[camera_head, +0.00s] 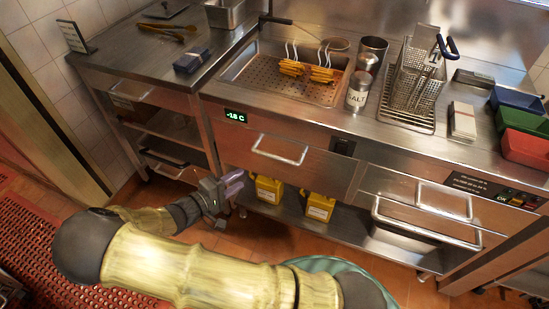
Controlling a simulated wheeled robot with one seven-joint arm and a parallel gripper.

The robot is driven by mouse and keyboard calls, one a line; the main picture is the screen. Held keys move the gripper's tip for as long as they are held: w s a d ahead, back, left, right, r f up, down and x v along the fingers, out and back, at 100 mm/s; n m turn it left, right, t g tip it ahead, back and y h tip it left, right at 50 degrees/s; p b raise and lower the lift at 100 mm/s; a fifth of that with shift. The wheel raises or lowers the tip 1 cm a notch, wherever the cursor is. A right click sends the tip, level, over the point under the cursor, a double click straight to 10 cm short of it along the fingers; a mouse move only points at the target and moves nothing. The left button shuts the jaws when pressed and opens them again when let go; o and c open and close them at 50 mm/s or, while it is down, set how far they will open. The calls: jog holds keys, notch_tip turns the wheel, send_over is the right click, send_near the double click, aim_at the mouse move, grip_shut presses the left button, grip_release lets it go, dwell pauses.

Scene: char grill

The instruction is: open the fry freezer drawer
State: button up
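The fry freezer drawer (292,167) is a steel front in the middle of the counter, with a green "-18 C" display (235,116) at its upper left. Its bar handle (279,151) is in full view. The drawer front looks flush with the counter, so it appears closed. My gripper (236,185) is below and left of the handle, apart from it, in front of the lower shelf. Its purplish fingers are small and seen at an angle, so their gap is unclear. Nothing is visibly held.
Yellow jugs (268,189) stand on the lower shelf behind my gripper. Another handled drawer (420,213) is at the right. A fry basket (415,80) and a salt can (358,92) stand on the counter. Open floor lies before the drawer.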

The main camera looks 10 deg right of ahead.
aim_at(274, 156)
jog(key=x, duration=1.6)
jog(key=shift+w+d+f, duration=0.1)
jog(key=shift+c, duration=0.2)
grip_shut()
